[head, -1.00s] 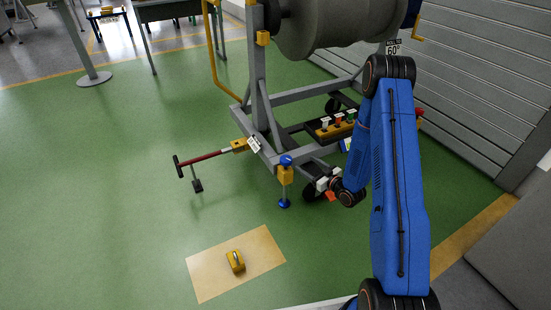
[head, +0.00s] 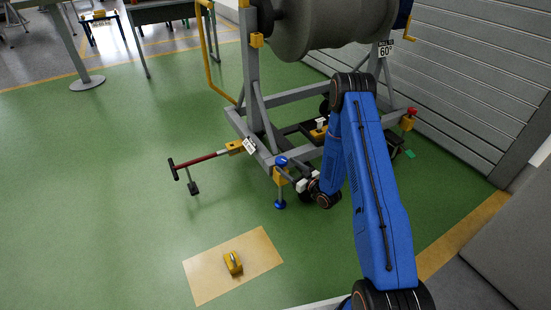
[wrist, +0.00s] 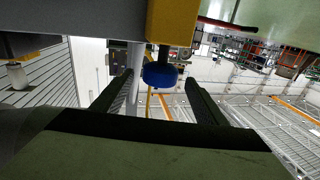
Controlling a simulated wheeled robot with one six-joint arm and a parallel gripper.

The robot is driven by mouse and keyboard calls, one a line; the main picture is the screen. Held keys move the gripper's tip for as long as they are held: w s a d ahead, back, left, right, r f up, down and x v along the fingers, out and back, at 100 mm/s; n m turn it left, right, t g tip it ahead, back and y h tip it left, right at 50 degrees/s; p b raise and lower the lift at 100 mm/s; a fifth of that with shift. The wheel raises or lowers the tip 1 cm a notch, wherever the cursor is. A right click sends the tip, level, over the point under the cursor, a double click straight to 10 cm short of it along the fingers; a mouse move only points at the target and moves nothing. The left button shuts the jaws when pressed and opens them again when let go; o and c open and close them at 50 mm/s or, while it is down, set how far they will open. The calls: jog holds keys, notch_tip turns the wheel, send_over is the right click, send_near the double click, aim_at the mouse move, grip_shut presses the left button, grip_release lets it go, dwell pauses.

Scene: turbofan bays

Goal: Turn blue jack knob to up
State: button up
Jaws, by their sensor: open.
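The blue jack knob (head: 281,161) sits on top of a yellow jack block (head: 280,176) at the near corner of the grey engine stand. A blue foot (head: 280,204) is below it on the floor. My gripper (head: 299,184) is just right of the jack, below knob height in the picture. In the wrist view, which looks upside down, the blue knob (wrist: 160,75) hangs under the yellow block (wrist: 172,22). It appears between the two dark fingers of my open gripper (wrist: 160,85), with gaps on both sides. I cannot tell how far beyond the fingertips it is.
The grey stand (head: 262,150) carries a large engine (head: 330,25). A red tow bar (head: 203,159) juts left from it. A yellow object (head: 233,263) lies on a tan mat (head: 205,280). Another jack with a red knob (head: 411,111) is at right.

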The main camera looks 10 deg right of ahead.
jog(key=x, duration=0.9)
jog(key=shift+w, duration=0.1)
jog(key=c, duration=1)
